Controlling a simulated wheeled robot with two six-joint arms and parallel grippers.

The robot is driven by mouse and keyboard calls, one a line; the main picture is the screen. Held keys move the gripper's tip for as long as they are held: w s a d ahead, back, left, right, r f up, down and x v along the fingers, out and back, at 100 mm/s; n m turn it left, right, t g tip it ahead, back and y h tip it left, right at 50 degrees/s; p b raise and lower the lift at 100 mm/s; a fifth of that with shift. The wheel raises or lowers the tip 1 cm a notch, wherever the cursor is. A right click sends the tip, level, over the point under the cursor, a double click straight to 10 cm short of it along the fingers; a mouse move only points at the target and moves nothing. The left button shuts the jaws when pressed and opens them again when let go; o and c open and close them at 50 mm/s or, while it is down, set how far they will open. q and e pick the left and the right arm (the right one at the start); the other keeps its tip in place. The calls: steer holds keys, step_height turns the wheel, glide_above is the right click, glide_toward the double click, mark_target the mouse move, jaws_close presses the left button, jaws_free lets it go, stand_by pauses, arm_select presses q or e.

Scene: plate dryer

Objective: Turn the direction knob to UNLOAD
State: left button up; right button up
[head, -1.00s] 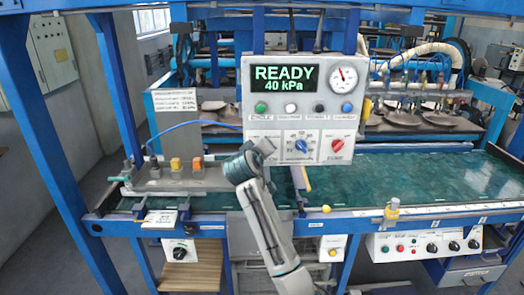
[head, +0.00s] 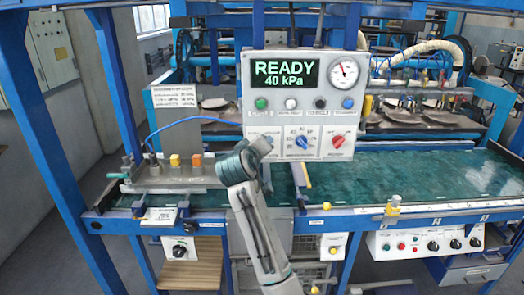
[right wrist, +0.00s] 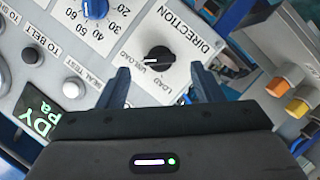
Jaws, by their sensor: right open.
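The black direction knob (right wrist: 158,60) shows in the right wrist view on the white panel, beside the word DIRECTION. Its white mark points left, toward the word UNLOAD; LOAD is printed below the knob. My right gripper (right wrist: 163,78) is open, with one dark finger on each side of the knob's lower area. The fingers look apart from the knob, with no clear contact. In the head view my right arm reaches up to the lower left of the control panel (head: 325,60), and its wrist hides the direction knob. My left gripper is not in view.
A blue dial knob (head: 302,142) and a red knob (head: 338,141) sit to the right on the panel, below a row of push buttons. The screen (head: 285,74) reads READY, 40 kPa. Orange and yellow blocks (head: 175,160) stand left of my arm.

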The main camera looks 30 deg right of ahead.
steer(key=b+v, duration=0.1)
steer(key=v, duration=0.5)
steer(key=shift+s+a, duration=0.25)
steer(key=shift+a, duration=0.05)
steer(key=shift+r, duration=0.1)
